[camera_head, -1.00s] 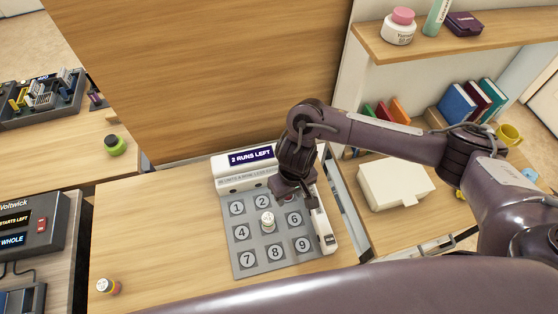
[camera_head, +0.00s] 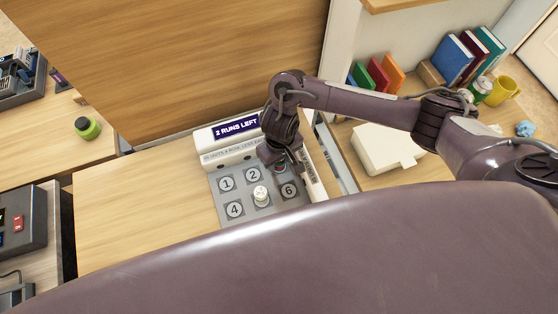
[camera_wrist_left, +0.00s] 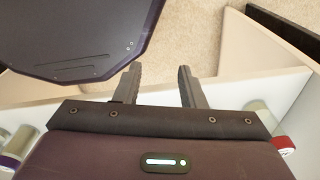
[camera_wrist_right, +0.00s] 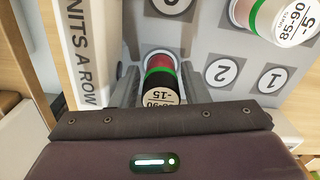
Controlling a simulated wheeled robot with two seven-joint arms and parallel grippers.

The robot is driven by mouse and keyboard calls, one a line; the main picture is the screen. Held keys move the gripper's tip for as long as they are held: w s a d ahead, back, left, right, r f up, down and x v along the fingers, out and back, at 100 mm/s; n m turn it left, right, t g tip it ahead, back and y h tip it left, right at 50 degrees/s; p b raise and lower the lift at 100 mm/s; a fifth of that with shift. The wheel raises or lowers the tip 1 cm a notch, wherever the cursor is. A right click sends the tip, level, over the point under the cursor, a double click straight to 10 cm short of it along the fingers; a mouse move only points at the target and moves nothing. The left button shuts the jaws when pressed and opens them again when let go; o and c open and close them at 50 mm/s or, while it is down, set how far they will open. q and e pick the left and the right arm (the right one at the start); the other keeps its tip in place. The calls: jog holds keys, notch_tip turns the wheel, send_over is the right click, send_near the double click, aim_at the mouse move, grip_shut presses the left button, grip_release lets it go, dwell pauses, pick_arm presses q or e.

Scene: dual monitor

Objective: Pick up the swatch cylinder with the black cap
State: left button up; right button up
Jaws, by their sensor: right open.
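In the right wrist view, a cylinder with a black cap (camera_wrist_right: 160,100), a green band, a red body and a white label ending in "-15" stands between the fingers of my right gripper (camera_wrist_right: 160,88). That gripper is open, with a finger on each side; I cannot tell whether they touch it. In the head view my right gripper (camera_head: 278,165) is over the upper right of the numbered pad and hides most of this cylinder. A white-capped cylinder (camera_head: 261,193) stands at the pad's middle; it also shows in the right wrist view (camera_wrist_right: 285,18). My left gripper (camera_wrist_left: 158,85) is open and empty.
The numbered grey pad (camera_head: 225,205) has a "2 RUNS LEFT" display (camera_head: 236,128) behind it and a white strip (camera_head: 312,170) along its right side. A white box (camera_head: 385,147) lies to the right. My own arm covers the front of the head view.

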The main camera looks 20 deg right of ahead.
pick_arm(q)
jog(key=shift+s, duration=0.6)
pick_arm(e)
jog(key=c, duration=0.7)
